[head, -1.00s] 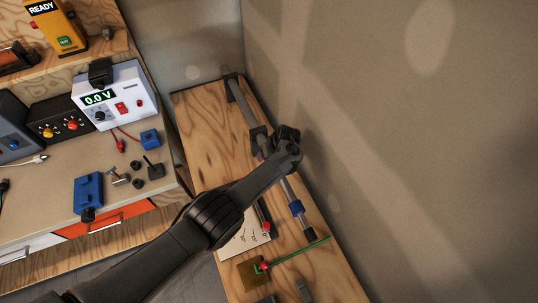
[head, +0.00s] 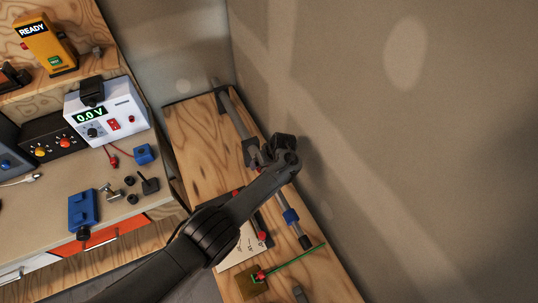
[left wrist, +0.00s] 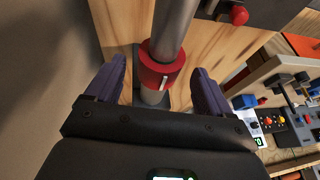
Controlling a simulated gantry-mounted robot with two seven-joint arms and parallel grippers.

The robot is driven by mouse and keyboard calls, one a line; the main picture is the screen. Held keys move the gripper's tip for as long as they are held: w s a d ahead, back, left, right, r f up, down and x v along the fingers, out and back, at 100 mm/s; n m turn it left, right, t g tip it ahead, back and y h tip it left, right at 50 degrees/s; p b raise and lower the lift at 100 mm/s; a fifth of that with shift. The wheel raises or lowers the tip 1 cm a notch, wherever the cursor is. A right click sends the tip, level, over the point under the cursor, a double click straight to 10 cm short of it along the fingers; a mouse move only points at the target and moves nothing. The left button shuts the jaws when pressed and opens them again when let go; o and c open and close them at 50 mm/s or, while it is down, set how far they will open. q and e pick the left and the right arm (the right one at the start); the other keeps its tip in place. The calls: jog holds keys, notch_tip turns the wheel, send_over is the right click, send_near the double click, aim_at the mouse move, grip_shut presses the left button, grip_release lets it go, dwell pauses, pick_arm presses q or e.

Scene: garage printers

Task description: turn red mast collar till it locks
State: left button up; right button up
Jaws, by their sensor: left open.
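The red mast collar (left wrist: 161,66) is a thick ring around the grey mast tube (left wrist: 175,22), with a short white mark on its lower edge. My left gripper (left wrist: 158,70) is open, with one purple finger on each side of the collar. I see gaps between the fingers and the collar in the left wrist view. In the head view the mast (head: 236,115) lies along the wooden bench, and my left arm's end covers its middle. My right gripper is not in view.
A red-knobbed dark rod (head: 262,236) and a brass plate (head: 250,288) with a green rod lie nearby. The wall (head: 400,150) is close on the right. A workbench with a power supply (head: 105,112) stands left.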

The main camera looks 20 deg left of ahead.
pick_arm(q)
jog(key=p+v, duration=0.2)
jog(key=v, duration=0.4)
jog(key=shift+s+d+r, duration=0.1)
jog(key=shift+d+r, duration=0.05)
jog(key=shift+r, duration=0.1)
jog(key=shift+r, duration=0.1)
